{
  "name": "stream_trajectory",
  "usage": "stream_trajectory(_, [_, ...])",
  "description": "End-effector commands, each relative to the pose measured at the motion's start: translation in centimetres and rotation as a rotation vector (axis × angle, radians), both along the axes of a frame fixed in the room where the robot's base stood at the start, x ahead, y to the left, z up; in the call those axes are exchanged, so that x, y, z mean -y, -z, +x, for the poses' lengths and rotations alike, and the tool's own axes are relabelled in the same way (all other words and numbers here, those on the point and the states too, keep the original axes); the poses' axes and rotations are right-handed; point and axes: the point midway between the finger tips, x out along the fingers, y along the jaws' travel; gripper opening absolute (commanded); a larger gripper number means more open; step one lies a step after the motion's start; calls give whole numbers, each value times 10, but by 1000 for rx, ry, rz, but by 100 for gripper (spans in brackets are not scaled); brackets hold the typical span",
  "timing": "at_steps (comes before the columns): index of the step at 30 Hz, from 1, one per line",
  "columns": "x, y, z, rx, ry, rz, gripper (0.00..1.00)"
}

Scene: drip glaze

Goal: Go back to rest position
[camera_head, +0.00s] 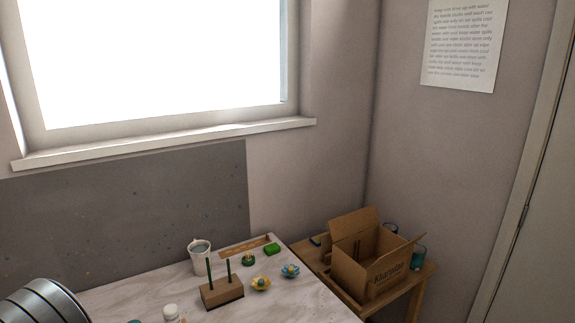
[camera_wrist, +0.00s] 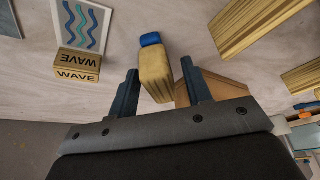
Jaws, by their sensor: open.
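My gripper (camera_wrist: 159,70) shows in the wrist view as two dark fingers spread apart. It is open. A pale wooden block with a blue end (camera_wrist: 154,62) appears between the fingers in the picture, with visible gaps to both sides. I cannot tell how far beyond the fingertips it is. My gripper does not show in the head view.
A cardboard box (camera_head: 385,274) stands on a side table. A WAVE block (camera_wrist: 77,67) shows in the wrist view.

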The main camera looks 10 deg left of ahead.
Motion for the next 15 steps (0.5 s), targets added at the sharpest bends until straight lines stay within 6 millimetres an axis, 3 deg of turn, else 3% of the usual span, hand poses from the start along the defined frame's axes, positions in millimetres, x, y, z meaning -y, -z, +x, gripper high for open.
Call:
stream_trajectory(7, [3, -9, 0, 0, 0, 0, 45])
stream_trajectory(15, [18, -47, 0, 0, 0, 3, 45])
